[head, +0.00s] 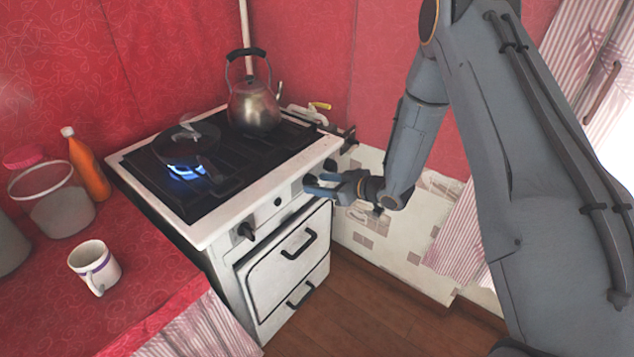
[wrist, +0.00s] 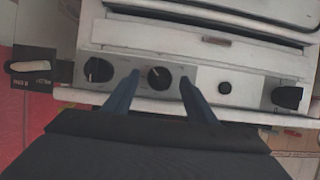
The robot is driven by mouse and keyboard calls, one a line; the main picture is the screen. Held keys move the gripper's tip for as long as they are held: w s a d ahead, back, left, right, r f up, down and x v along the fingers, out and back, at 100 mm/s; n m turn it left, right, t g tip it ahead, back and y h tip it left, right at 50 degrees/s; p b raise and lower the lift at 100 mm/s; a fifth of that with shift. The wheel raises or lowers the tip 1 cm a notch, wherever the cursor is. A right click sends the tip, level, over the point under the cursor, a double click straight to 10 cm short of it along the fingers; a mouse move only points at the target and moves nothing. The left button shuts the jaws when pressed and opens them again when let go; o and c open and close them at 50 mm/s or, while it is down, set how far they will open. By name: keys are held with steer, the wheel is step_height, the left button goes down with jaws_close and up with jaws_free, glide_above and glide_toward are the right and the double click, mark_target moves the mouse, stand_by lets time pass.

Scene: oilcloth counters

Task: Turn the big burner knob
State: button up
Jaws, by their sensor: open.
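The white stove (head: 215,233) has a front panel with several black knobs. In the wrist view, a round black knob (wrist: 158,77) with a pale mark sits between my fingertips. Another round knob (wrist: 97,70) is left of it, and a small black button (wrist: 225,88) and a larger-looking knob (wrist: 287,97) are to its right. That right-hand knob also shows at the stove's left front in the head view (head: 247,230). The frames do not label which is the big burner knob. My gripper (head: 313,186) is open at the panel's right part; contact cannot be told.
A metal kettle (head: 254,105) stands behind. A mug (head: 95,266), a jar (head: 58,205) and an orange bottle (head: 88,168) are on the left red counter. The oven door handle (head: 298,244) protrudes below the panel.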

steer(key=shift+x, duration=0.85)
steer(key=c, duration=1.1)
steer(key=shift+o, duration=0.2)
steer(key=shift+n, duration=0.3)
steer(key=shift+s+f+n+t+h+b, duration=0.15)
steer(key=shift+n+t+h+b, duration=0.65)
steer(key=shift+n, duration=0.4)
steer(key=shift+a+n+t+h+b, duration=0.1)
steer(key=shift+n+t+h+b, duration=0.2)
steer(key=shift+n+t+b, duration=1)
steer(key=shift+n+g, duration=0.3)
